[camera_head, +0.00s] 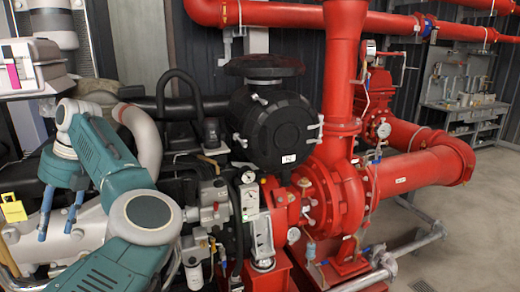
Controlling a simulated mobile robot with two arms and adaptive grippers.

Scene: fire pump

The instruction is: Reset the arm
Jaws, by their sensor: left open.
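My left arm (105,160), teal with pale round joints, rises from the bottom left and bends back over the engine side of the pump set. My left gripper (58,222) hangs at the far left below the wrist, its two blue fingers pointing down and spread apart. I see nothing between the fingers. They are in front of or above a pale engine part; I cannot tell whether they touch it. My right gripper is out of view.
The red pump (335,195) and its pipes fill the middle and right. A black round housing (272,125) and gauges (248,178) stand right of my arm. A yellow tag (13,208) hangs at the left edge. Floor (465,235) is clear at the right; a grey workbench (462,105) stands behind.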

